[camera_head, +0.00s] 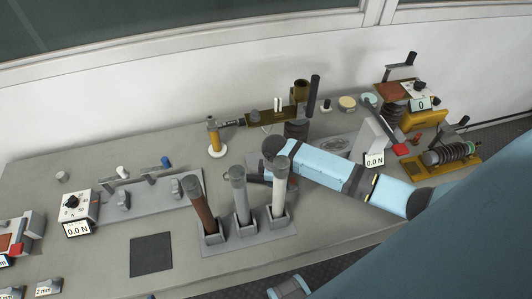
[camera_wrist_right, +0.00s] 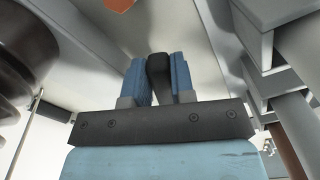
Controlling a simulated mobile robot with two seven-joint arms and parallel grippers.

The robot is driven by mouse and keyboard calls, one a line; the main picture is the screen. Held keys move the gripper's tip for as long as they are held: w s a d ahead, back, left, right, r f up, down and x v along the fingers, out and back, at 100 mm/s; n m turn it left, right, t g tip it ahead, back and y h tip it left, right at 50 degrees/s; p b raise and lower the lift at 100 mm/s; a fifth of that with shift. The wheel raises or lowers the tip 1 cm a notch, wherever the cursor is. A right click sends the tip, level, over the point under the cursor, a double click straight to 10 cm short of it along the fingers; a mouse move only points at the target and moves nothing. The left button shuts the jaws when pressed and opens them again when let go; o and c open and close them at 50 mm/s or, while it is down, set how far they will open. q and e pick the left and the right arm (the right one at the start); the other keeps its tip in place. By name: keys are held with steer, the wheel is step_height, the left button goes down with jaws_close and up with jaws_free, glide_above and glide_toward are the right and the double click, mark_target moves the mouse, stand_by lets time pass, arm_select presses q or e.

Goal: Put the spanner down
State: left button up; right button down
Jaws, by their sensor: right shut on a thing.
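In the right wrist view, my right gripper (camera_wrist_right: 160,75) has its two blue fingers shut on a black bar, which I take to be the spanner (camera_wrist_right: 159,72). Only this bar shows between the fingers; its far end is hard to make out. In the head view, my light-blue right arm comes in from the right and bends down behind the upright tubes. The gripper and the spanner are mostly hidden there, so I cannot tell whether the spanner touches the bench. My left gripper is not in view.
The grey bench (camera_head: 110,215) carries a rack (camera_head: 250,238) with a brown, a grey and a white tube close to my right arm. A dark square mat (camera_head: 151,254) lies empty at the front. A brass post (camera_head: 213,138) and a meter box (camera_head: 78,207) stand to the left.

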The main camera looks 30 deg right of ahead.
steer(key=shift+w+f, duration=0.1)
steer(key=shift+f, duration=2.4)
steer(key=c, duration=1)
jaws_free()
steer(key=shift+o, duration=0.2)
